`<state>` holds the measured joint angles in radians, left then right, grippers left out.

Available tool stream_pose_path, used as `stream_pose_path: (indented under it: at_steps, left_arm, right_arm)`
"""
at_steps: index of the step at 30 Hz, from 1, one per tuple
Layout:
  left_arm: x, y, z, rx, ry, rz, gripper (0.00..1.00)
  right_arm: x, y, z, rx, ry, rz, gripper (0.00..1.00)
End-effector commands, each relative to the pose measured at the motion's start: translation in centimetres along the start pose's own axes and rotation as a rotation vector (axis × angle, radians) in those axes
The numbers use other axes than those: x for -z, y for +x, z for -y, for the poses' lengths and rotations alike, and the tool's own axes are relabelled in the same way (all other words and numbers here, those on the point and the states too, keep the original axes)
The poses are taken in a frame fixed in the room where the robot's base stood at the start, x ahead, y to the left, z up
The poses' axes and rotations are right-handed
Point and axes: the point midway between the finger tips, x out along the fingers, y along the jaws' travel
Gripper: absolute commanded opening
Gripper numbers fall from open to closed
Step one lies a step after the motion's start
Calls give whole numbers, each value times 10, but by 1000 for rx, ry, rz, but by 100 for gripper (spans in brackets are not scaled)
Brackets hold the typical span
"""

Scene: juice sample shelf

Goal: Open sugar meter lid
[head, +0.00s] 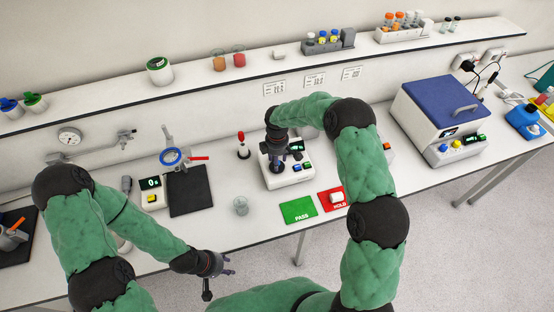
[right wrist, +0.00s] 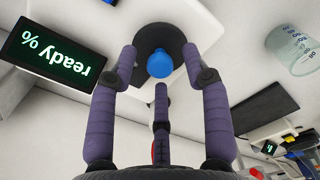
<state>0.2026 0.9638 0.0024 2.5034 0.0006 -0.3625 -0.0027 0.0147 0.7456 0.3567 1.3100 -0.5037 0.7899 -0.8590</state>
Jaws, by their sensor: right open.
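The sugar meter (head: 288,180) is a white box with a lit display and small buttons, standing in the middle of the bench. In the right wrist view its display (right wrist: 57,55) reads "ready %". A dark round lid (right wrist: 165,38) with a blue knob (right wrist: 160,64) shows between my right fingers, and looks shut. My right gripper (head: 279,160) is over the meter, pointing down, open, with its fingers spread around the knob; contact cannot be told. In the head view the gripper hides the lid. My left gripper (head: 226,265) is open and empty in front of the bench edge.
A glass beaker (head: 240,206) stands left of the meter, and a red-topped item (head: 243,146) behind it. Green PASS (head: 298,210) and red HOLD (head: 327,204) mats lie in front right; a white-and-red item is on HOLD. A blue-lidded machine (head: 440,105) stands right.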

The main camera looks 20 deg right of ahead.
Motion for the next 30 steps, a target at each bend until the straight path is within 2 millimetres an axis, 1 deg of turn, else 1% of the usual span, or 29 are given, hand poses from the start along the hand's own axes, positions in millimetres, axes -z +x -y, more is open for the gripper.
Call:
stream_pose_path:
  at_steps: [3,9,10,11,12,14,15,23,30]
  left_arm:
    - [0,0,0,0,0,0,40]
    - [0,0,0,0,0,0,40]
    - [0,0,0,0,0,0,40]
    - [0,0,0,0,0,0,40]
    - [0,0,0,0,0,0,40]
    - [0,0,0,0,0,0,40]
    - [0,0,0,0,0,0,40]
    - [0,1,0,0,0,0,40]
    - [0,9,3,0,0,0,40]
  right_arm:
    - [0,3,0,0,0,0,48]
    - [0,3,0,0,1,-1,48]
    - [0,3,0,0,1,-1,43]
    - [0,3,0,0,1,0,34]
    - [0,3,0,0,1,0,23]
    - [0,3,0,0,1,0,6]
    - [0,3,0,0,1,0,0]
    - [0,3,0,0,7,0,0]
    - [4,4,1,0,79,0,0]
